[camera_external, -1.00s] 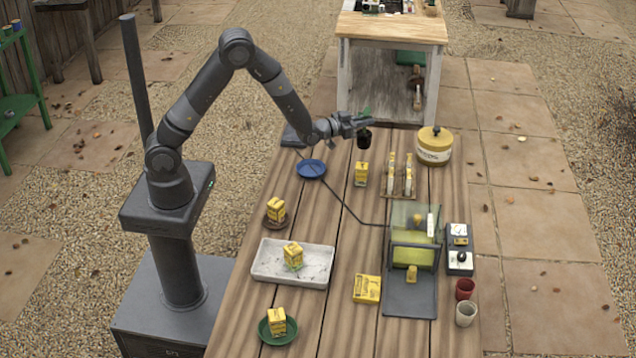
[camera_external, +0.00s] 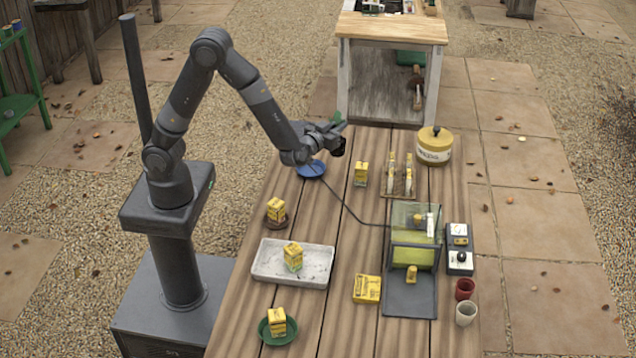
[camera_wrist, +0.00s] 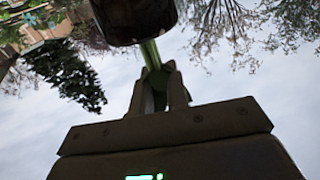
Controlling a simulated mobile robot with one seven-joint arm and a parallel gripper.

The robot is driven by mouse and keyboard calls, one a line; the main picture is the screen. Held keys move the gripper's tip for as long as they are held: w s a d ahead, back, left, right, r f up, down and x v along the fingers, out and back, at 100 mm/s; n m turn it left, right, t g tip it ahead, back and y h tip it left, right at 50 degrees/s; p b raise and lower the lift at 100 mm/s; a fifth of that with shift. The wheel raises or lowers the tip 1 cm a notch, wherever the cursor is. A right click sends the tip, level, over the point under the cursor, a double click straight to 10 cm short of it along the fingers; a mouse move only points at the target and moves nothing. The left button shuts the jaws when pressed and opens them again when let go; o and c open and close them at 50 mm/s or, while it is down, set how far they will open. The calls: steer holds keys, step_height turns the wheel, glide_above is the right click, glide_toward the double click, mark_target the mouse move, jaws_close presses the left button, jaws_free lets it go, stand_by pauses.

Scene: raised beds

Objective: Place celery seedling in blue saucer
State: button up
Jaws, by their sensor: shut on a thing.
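My gripper (camera_external: 331,134) is shut on the celery seedling, with its green leaves (camera_external: 337,117) above the fingers and its small dark pot (camera_external: 338,146) below. In the wrist view the green stem (camera_wrist: 152,55) runs between the fingers (camera_wrist: 159,90), and the dark pot (camera_wrist: 135,18) is at the top edge. The blue saucer (camera_external: 311,169) lies on the table, left of and below the held pot in the external view. My wrist partly covers its upper edge. The pot is apart from the saucer, held in the air.
A yellow box (camera_external: 361,174) stands right of the saucer, near a wooden rack (camera_external: 409,180) and a yellow canister (camera_external: 434,146). A dark cable (camera_external: 345,206) runs from the saucer area to a clear-sided device (camera_external: 411,262). A white tray (camera_external: 265,262) sits nearer the front.

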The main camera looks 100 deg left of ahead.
steer(key=s+d+n+g+y, duration=0.35)
steer(key=s+d+g, duration=0.25)
steer(key=s, duration=0.4)
steer(key=a+f+n, duration=0.1)
steer(key=a+f, duration=1)
steer(key=f, duration=0.1)
steer(key=shift+w+g+h, duration=0.2)
steer(key=shift+g+h, duration=0.2)
steer(key=shift+h, duration=0.05)
steer(key=shift+f, duration=0.1)
steer(key=o, duration=0.8)
steer(key=shift+c, duration=0.2)
